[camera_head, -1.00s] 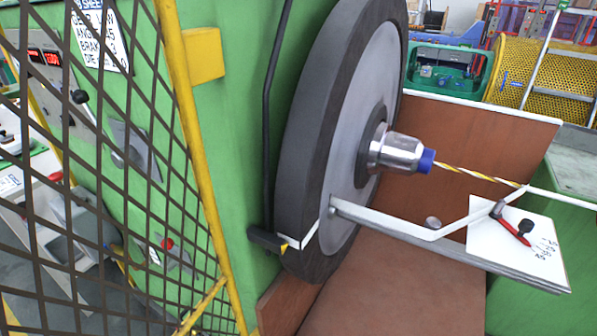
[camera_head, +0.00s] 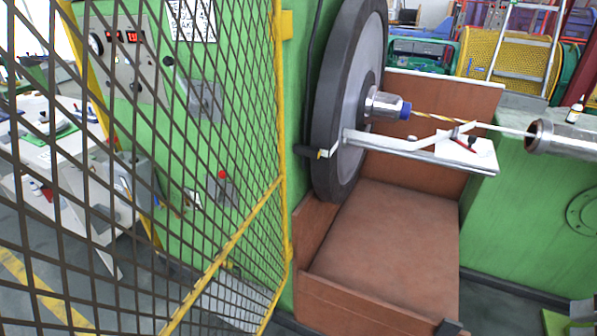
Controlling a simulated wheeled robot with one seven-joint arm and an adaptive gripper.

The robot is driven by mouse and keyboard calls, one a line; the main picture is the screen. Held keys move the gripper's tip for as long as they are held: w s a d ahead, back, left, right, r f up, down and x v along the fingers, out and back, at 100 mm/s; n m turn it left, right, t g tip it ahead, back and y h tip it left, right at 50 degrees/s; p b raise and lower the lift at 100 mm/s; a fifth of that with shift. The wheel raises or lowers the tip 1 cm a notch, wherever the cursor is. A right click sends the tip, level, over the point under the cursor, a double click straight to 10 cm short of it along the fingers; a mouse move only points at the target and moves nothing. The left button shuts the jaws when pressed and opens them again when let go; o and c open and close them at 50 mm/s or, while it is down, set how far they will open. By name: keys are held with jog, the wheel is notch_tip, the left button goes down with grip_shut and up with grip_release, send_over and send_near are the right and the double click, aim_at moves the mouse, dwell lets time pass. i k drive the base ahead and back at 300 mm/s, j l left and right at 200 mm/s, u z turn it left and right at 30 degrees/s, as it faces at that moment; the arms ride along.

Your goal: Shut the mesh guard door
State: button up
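The mesh guard door (camera_head: 232,243) fills the left half of the head view, with a yellow frame and dark diamond mesh. Its far upright (camera_head: 279,110) is beside the green machine housing, at the left of the big wheel. The door stands open, swung out toward me and to the left, so the wheel bay is uncovered. Its near edge runs out of the picture. My gripper is not recognisable in this view, so its place relative to the door is hidden.
The dark-rimmed wheel (camera_head: 338,110) and a brown open bay (camera_head: 385,235) stand right of the door. A small shelf (camera_head: 440,150) juts out from the wheel. A metal tube (camera_head: 565,140) is at right. Through the mesh show a control panel (camera_head: 125,60) and a white bench (camera_head: 60,185).

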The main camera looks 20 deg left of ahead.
aim_at(12, 10)
jog(key=k+j, duration=0.1)
jog(key=k, duration=0.5)
jog(key=k+j, duration=0.15)
jog(key=k, duration=0.5)
jog(key=k+j, duration=0.15)
jog(key=j, duration=0.2)
jog(key=k+j, duration=0.15)
jog(key=j, duration=0.15)
jog(key=k+j, duration=0.15)
jog(key=j, duration=1.55)
